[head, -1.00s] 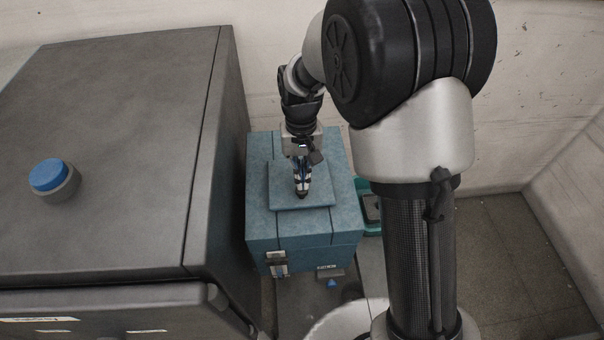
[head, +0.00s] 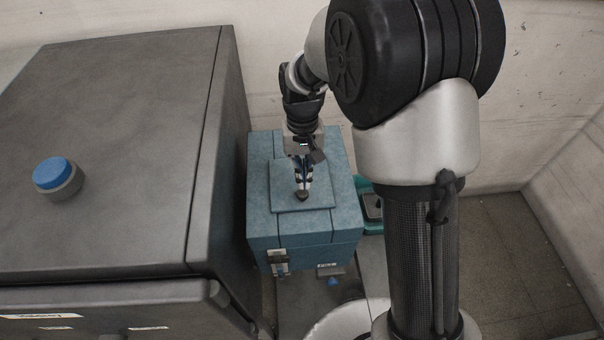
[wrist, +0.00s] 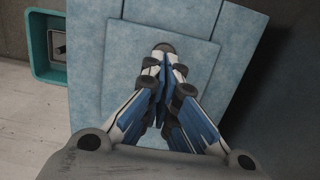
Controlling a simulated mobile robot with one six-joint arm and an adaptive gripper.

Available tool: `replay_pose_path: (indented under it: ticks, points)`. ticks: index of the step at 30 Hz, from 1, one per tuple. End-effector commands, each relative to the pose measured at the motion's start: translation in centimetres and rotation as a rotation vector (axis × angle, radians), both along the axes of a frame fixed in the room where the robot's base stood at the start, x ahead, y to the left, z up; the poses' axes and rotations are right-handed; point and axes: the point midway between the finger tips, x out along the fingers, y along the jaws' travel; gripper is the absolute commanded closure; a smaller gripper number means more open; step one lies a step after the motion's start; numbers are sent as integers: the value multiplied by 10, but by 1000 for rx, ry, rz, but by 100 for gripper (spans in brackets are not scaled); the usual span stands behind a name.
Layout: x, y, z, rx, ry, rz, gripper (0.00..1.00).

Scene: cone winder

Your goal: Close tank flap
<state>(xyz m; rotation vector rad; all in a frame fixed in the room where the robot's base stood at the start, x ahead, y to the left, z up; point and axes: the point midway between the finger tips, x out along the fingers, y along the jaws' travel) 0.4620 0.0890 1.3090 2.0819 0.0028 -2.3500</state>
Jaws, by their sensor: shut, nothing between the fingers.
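The tank is a blue box (head: 290,232) standing on the floor area between the grey machine and my arm. Its flap (head: 318,205) is a square blue panel lying flat on the tank's top, and it looks closed. The flap also shows in the wrist view (wrist: 200,65). My gripper (head: 302,196) is shut and empty, pointing down over the middle of the flap. Its fingertips (wrist: 164,48) are at or very near the flap's surface; I cannot tell whether they touch. The fingers hide part of the flap.
A large grey machine (head: 120,130) with a blue button (head: 52,174) stands close on the left. A teal tray (wrist: 40,50) is beside the tank. The wall (head: 270,60) is behind, and bare floor (head: 510,250) lies to the right.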

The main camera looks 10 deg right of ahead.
Motion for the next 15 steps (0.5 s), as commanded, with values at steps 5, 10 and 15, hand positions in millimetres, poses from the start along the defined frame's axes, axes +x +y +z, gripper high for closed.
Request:
replay_pose_path:
  ticks: [5, 10, 15]
  points:
    - [2, -1, 44, 1, -7, 0, 100]
    - [2, -1, 80, 1, -5, 0, 100]
    - [1, -1, 103, 1, -2, 1, 100]
